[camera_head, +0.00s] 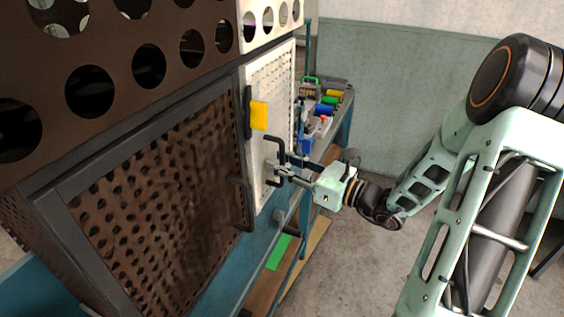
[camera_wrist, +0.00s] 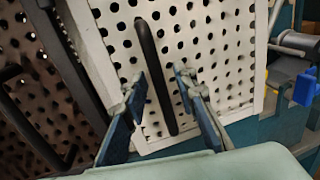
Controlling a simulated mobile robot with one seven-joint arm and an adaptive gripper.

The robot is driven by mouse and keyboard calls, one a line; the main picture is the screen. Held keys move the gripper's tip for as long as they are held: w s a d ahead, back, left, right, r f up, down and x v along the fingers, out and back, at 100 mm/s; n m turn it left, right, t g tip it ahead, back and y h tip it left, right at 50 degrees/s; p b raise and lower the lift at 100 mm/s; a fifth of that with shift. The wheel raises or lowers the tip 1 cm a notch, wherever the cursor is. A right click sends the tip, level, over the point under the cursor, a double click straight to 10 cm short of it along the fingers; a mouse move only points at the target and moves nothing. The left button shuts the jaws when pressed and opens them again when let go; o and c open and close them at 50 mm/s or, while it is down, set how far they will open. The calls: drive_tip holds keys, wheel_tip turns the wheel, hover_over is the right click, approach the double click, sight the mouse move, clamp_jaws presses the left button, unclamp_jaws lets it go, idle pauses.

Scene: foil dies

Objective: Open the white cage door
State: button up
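The white cage door (camera_head: 280,80) is a perforated white panel at the right end of the dark cage front. It appears closed, and it fills the middle of the wrist view (camera_wrist: 205,50). Its black bar handle (camera_wrist: 152,62) stands upright and slightly tilted there; in the head view the handle (camera_head: 277,142) is partly covered by my gripper. My gripper (camera_head: 277,172) is at the door's lower part. In the wrist view its two blue-grey fingers (camera_wrist: 165,100) are apart, one on each side of the handle's lower part. I see gaps between fingers and bar.
A brown perforated door (camera_head: 150,200) with its own black handle (camera_head: 241,204) is left of the white door. A yellow tag (camera_head: 259,115) is on the white door. A teal shelf behind holds spools (camera_head: 333,97) and a blue item (camera_head: 308,143). Open floor (camera_head: 350,270) lies right.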

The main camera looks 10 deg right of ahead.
drive_tip(key=shift+c, duration=0.6)
clamp_jaws()
drive_tip(key=shift+d, duration=0.15)
